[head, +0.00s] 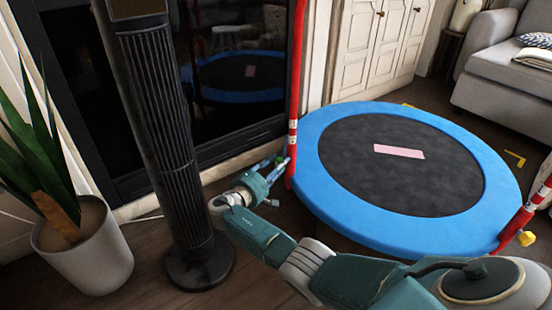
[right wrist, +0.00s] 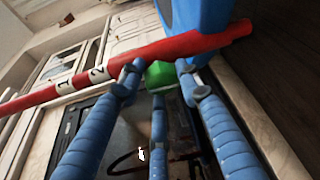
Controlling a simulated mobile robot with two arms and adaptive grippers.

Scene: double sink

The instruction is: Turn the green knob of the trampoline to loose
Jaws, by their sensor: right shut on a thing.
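The trampoline (head: 330,165) has a blue rim and a dark mat with a pink strip, and red posts at its edge. Its green knob (right wrist: 160,73) sits on the red post (right wrist: 120,68) in the right wrist view; I cannot make the knob out in the head view. My right gripper (head: 274,163) is at the foot of the left red post, by the blue rim. In the right wrist view its blue fingers (right wrist: 160,82) are closed around the green knob. My left gripper is not in view.
A dark tower fan (head: 160,120) stands left of my right arm, beside a potted plant (head: 88,250). A dark glass-fronted unit (head: 235,90) is behind. A yellow knob (head: 526,238) is on the right post. A grey sofa (head: 500,75) stands at the far right.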

